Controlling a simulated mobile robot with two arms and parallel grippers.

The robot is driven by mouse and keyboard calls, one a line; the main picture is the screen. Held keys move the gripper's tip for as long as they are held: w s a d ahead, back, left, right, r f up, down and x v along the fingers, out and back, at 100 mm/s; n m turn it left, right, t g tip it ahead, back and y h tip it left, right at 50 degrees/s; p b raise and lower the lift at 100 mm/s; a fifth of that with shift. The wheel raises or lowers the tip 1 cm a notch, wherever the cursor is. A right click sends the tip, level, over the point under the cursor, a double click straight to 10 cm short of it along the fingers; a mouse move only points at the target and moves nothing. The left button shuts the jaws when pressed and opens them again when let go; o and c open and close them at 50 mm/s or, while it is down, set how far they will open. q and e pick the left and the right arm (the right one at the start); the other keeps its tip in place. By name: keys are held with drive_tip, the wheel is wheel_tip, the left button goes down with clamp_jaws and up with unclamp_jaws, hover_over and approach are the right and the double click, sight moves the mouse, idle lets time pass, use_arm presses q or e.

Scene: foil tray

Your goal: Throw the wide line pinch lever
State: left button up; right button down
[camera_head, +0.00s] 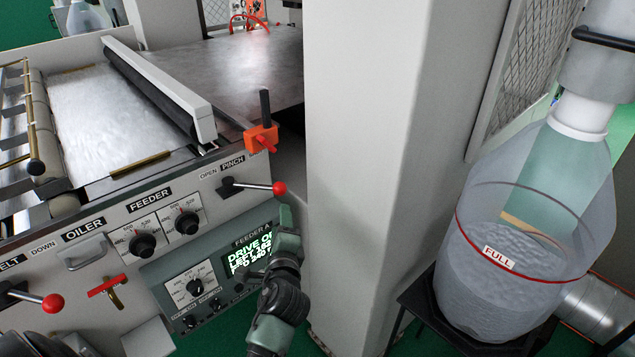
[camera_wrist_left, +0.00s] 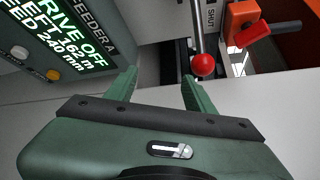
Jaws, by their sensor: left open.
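The pinch lever (camera_head: 254,186) sticks out to the right from the grey machine front, beside the labels OPEN and PINCH. Its red ball knob (camera_head: 279,188) is at the end of a metal rod. In the left wrist view the knob (camera_wrist_left: 203,66) is just beyond the tip of the right-hand finger, with a SHUT label near the rod. My left gripper (camera_head: 286,216) is just below the knob in the head view. It is open and empty (camera_wrist_left: 160,88), and the knob is not between its fingers. My right gripper is out of view.
A feeder panel (camera_head: 225,262) with a lit screen is left of my left arm. An orange clamp (camera_head: 261,138) sits above the lever. A white column (camera_head: 360,150) stands close on the right. Another red-knobbed lever (camera_head: 52,303) is at lower left. A clear bin (camera_head: 520,250) stands far right.

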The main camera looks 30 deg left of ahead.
sight(280, 190)
use_arm(q)
drive_tip(key=r, duration=0.1)
drive_tip(key=w+r+m, duration=0.1)
drive_tip(key=r, duration=0.1)
drive_tip(key=r+m+t+y, duration=0.1)
drive_tip(key=r, duration=0.1)
drive_tip(key=shift+w+a+r, duration=0.15)
drive_tip(key=shift+w+a, duration=0.1)
drive_tip(key=shift+a, duration=0.05)
drive_tip(key=shift+m, duration=0.3)
drive_tip(key=p+x, duration=0.1)
drive_tip(key=x, duration=0.5)
drive_tip(key=shift+w+r, duration=0.2)
drive_tip(key=shift+w, duration=0.2)
drive_tip(key=shift+w+a, duration=0.4)
drive_tip(key=shift+w, duration=0.05)
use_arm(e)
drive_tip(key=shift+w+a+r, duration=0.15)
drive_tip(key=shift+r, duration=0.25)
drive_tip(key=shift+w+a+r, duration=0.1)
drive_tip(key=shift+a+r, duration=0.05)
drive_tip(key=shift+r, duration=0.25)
use_arm(q)
drive_tip(key=shift+f, duration=0.1)
clamp_jaws()
